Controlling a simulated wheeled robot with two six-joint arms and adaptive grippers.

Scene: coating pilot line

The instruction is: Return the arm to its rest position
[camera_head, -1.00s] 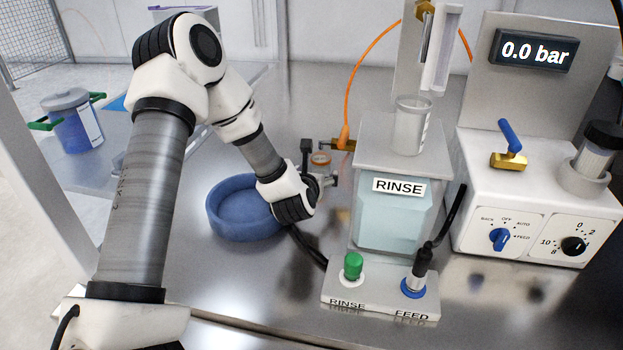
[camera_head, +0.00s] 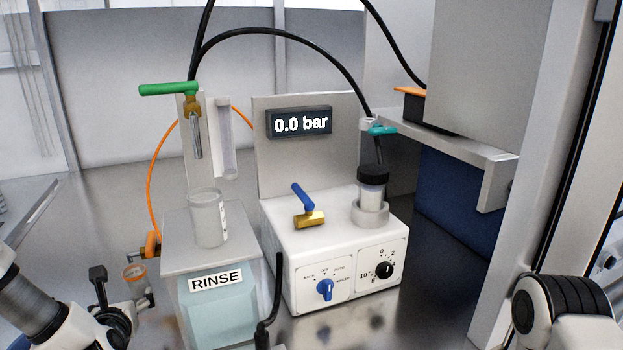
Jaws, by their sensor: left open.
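My left arm (camera_head: 40,305) comes in at the lower left corner, with its white wrist partly cut off by the bottom edge. My left gripper (camera_head: 122,292) is open, low over the steel bench to the left of the RINSE tank. A small orange-rimmed clear piece (camera_head: 136,284) shows close by its fingers; I cannot tell whether they touch. Part of my right arm (camera_head: 562,312), a white link with a black ribbed joint, shows at the lower right. My right gripper is outside the view.
The RINSE tank (camera_head: 215,305) carries a clear cup (camera_head: 207,218) below a green-handled valve (camera_head: 168,89). Right of it stands the white control unit (camera_head: 345,235), with a blue-handled valve (camera_head: 303,198) and a black-capped filter (camera_head: 372,188). The display (camera_head: 299,122) reads 0.0 bar. A grey shelf (camera_head: 450,150) juts out at right.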

